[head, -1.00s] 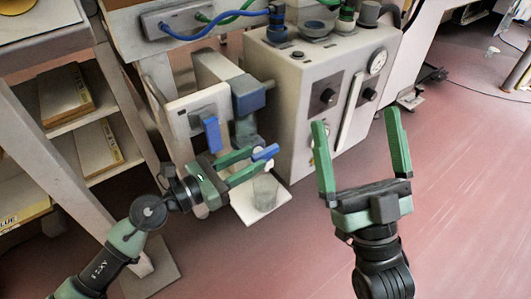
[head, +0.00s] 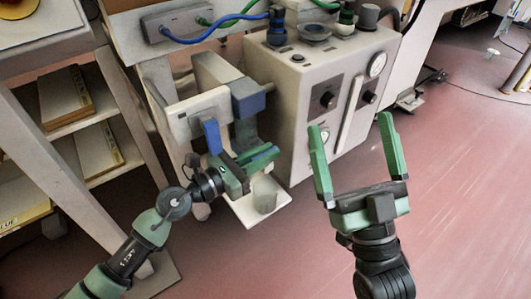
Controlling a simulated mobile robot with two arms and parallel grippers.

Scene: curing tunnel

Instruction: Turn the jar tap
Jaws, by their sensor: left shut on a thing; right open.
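The jar (head: 245,130) is a grey, partly hidden vessel under a clamp with a blue-grey block (head: 248,100), beside the machine. The tap's blue handle is mostly hidden by my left gripper (head: 262,156), whose green fingers are shut on it at the jar's front. A clear beaker (head: 265,195) stands on a small white shelf (head: 247,213) below the gripper. A separate blue lever (head: 212,137) hangs from the white bracket to the left of the jar. My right gripper (head: 352,160) is open and empty, in front of the machine.
A shelf rack with boxes (head: 65,97) is at the left. The red floor (head: 450,200) at the right is clear.

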